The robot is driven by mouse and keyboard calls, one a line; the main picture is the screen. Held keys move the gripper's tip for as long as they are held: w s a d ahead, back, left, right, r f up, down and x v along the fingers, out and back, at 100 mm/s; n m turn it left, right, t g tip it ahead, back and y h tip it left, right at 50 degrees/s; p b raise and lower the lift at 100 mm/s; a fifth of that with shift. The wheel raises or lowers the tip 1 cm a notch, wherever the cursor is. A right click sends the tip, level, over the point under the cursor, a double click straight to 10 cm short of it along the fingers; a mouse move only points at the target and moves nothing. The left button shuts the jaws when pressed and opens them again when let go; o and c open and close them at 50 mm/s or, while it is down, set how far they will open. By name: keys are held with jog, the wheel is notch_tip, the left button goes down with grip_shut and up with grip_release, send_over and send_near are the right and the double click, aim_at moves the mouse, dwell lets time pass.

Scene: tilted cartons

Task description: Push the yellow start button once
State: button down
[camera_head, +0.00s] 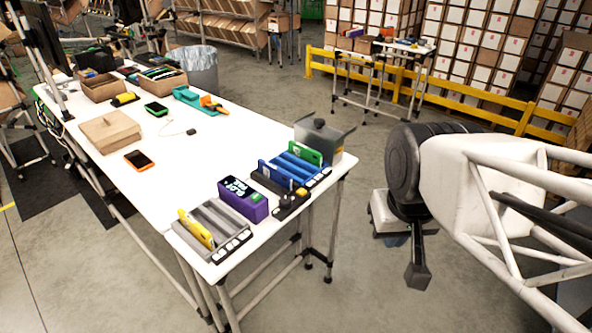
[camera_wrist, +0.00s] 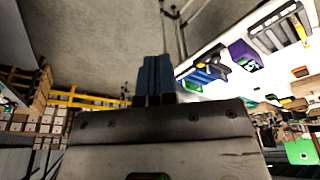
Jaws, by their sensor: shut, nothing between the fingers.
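My gripper (camera_head: 418,276) hangs off the table's right side, over the floor and apart from everything. In the wrist view its fingers (camera_wrist: 154,82) are together and empty.
A grey rack (camera_head: 217,222) holds a yellow item (camera_head: 196,229) at the table's (camera_head: 187,152) front corner. A blue rack (camera_head: 293,168) holds blue and green items. Behind it stands a grey box (camera_head: 333,147) with a black knob. Open floor separates my gripper from the table.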

jog(key=m+t+y, duration=0.2)
jog(key=m+y, duration=0.6)
jog(key=m, duration=0.8)
send_over(301, 192)
notch_tip(301, 192, down, 12)
jog(key=shift+f, duration=0.15)
jog(key=shift+f+n, duration=0.1)
jog(key=shift+n, duration=0.2)
jog(key=shift+f, duration=4.3)
